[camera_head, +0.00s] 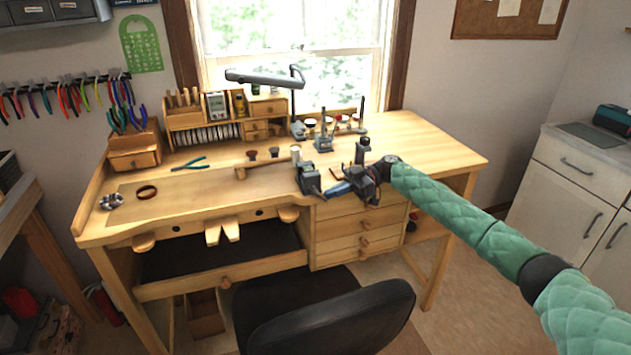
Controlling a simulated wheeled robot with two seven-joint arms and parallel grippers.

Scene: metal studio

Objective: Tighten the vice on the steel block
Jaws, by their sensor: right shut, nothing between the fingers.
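A small dark vice (309,180) is at the front edge of the wooden workbench (430,148), a little right of the bench's middle. A steel block cannot be made out clearly at this size. My right gripper (352,184), on the green padded arm, is just right of the vice, over the bench's front edge. It is shut and empty. I cannot tell whether it touches any part of the vice. My left gripper is not in view.
A wooden hammer (265,168) lies left of the vice. Blue-handled pliers (190,164) and a brown ring (146,191) lie farther left. Small stands and tools crowd the bench behind the gripper. A black chair (335,315) stands in front. The bench's right end is clear.

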